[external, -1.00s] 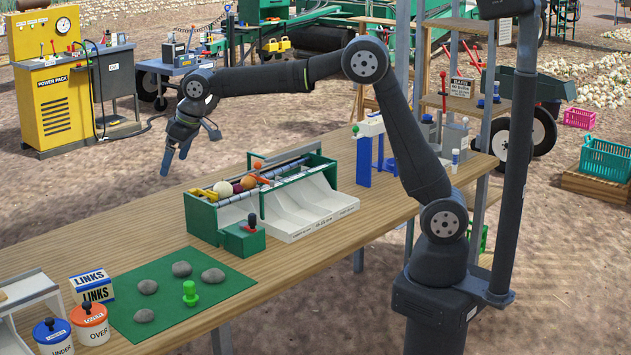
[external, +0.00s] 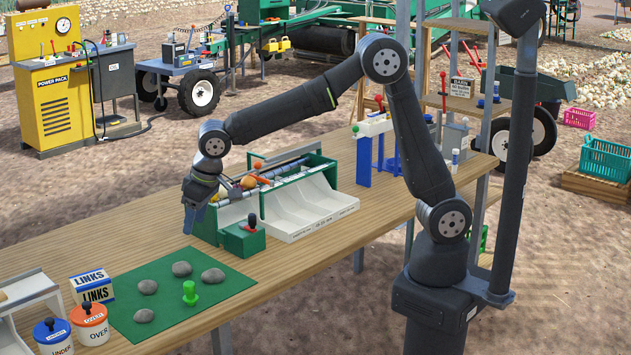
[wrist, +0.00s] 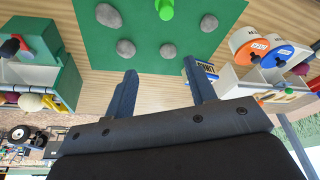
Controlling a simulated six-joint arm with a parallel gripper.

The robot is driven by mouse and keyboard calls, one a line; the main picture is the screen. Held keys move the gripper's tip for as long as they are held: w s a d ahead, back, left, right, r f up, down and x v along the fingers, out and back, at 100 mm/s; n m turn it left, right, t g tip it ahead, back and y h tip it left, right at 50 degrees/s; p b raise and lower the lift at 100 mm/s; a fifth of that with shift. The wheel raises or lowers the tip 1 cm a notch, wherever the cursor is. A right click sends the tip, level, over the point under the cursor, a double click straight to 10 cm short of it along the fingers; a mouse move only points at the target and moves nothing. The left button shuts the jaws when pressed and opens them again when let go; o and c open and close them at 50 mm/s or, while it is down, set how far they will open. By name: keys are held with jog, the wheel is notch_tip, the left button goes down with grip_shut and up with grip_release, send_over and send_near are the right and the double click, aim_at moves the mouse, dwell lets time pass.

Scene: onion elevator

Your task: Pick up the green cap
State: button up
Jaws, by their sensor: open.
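The green cap (external: 190,292) stands upright on a dark green mat (external: 228,284) at the front of the wooden table, with several grey stones around it. In the wrist view the green cap (wrist: 165,8) shows at the top edge, partly cut off, on the mat (wrist: 140,50). My gripper (external: 191,222) points down in front of the left end of the green elevator model, above and behind the mat. In the wrist view my gripper (wrist: 160,80) has its two fingers apart with nothing between them. It is well apart from the cap.
The green and white elevator model (external: 300,210) stands close to the right of my gripper. A LINKS box (external: 94,290), an orange OVER bin (external: 90,322) and a blue UNDER bin (external: 53,336) stand left of the mat.

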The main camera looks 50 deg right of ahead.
jog(key=s+f, duration=0.2)
jog(key=s, duration=0.1)
send_over(190, 283)
jog(key=s, duration=0.1)
jog(key=f, duration=0.6)
jog(key=d+f, duration=0.1)
jog(key=f, duration=0.3)
jog(key=shift+s+a+x, duration=0.1)
jog(key=shift+x, duration=1.5)
jog(key=shift+s+a+x, duration=0.1)
jog(key=shift+x, duration=1.45)
jog(key=shift+c, duration=0.2)
jog(key=c, duration=1)
